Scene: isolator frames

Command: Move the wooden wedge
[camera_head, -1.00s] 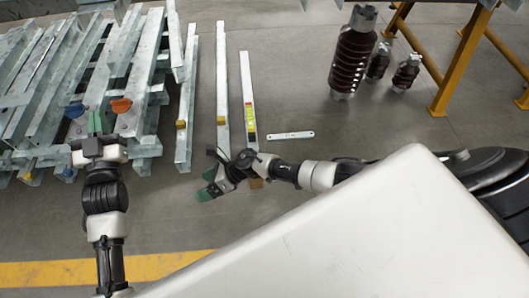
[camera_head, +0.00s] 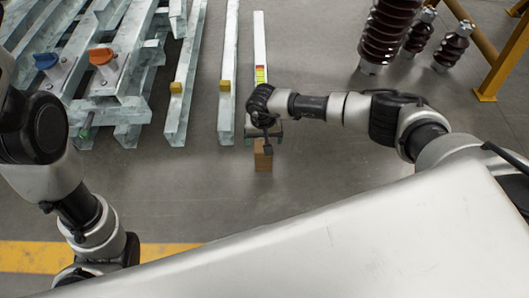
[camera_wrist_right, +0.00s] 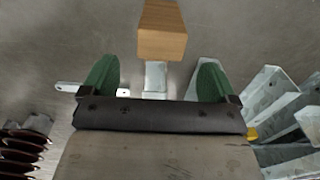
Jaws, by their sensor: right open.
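The wooden wedge (camera_head: 263,155) shows as a brown block at the near end of a narrow steel beam, just below my right gripper (camera_head: 264,134) in the head view. In the right wrist view the wedge (camera_wrist_right: 162,40) is at the top centre. My right gripper (camera_wrist_right: 157,80) is open there, its two green fingers apart with no wood between them; the wedge lies ahead of the fingertips. I cannot tell if it touches the beam. My left arm is at the left of the head view; its fingers are mostly hidden, with perhaps a green tip (camera_head: 86,127) showing.
A steel beam (camera_head: 260,40) with a yellow-green level (camera_head: 261,75) lies behind the wedge. More beams (camera_head: 228,60) and a steel stack (camera_head: 110,100) are to its left. Brown insulators (camera_head: 388,30) and a yellow frame (camera_head: 495,75) stand right. Floor in front is clear.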

